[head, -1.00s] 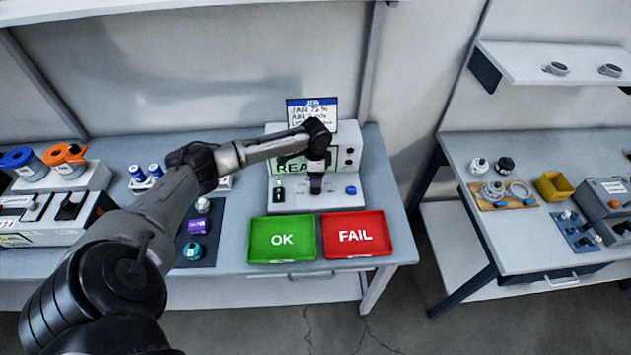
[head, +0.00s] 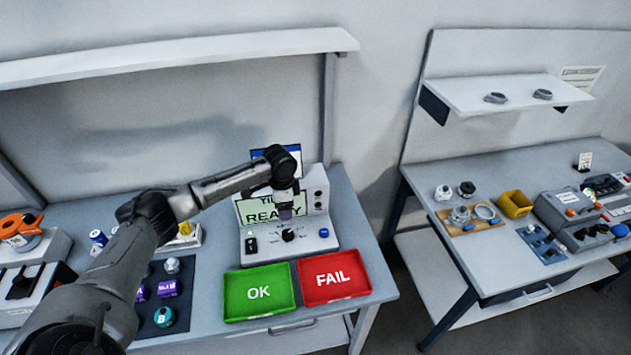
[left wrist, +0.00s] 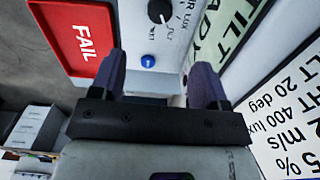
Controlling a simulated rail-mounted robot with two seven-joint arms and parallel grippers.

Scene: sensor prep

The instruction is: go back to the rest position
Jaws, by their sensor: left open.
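My left gripper (head: 287,208) is open and empty in the head view, pointing down in front of the tester (head: 317,228). The tester is a light grey box with a screen reading READY, a black dial (head: 288,235) and a blue button (head: 324,233). The dial shows just below the fingertips, apart from them. In the left wrist view the two dark fingers (left wrist: 158,78) stand apart with nothing between them. The dial (left wrist: 159,11) and blue button (left wrist: 148,61) show beyond them. My right gripper is in neither view.
A green OK tray (head: 284,309) and a red FAIL tray (head: 362,291), both empty, lie in front of the tester. A dark mat (head: 178,312) with small parts lies left. A shelf (head: 180,58) hangs above. A second bench (head: 420,183) stands right, across a floor gap.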

